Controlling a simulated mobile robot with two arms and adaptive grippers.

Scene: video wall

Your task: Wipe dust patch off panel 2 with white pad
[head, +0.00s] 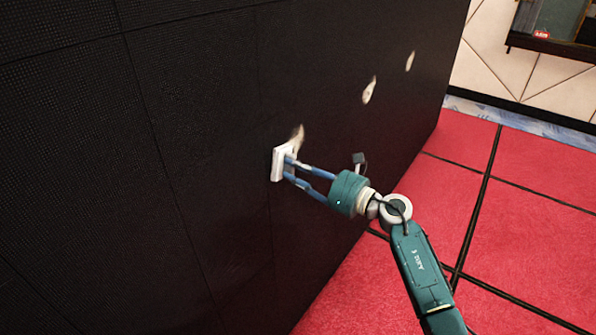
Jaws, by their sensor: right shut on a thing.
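My right gripper (290,167) is shut on a white pad (279,165). The pad is up at the face of the dark video wall (200,110) and looks to be touching it, though I cannot be sure of the contact. A pale dust patch (298,136) shows on the wall just above and right of the pad; the pad and gripper may cover part of it. Two more pale patches sit further right along the wall, one in the middle (369,91) and one near the far end (410,61). I see no panel numbers. My left gripper is not in view.
The wall is split into panels by thin seams. Red floor tiles (500,230) with dark joints lie open to the right of the wall. A cream tiled wall (500,60) with a dark framed display (555,25) stands at the far right.

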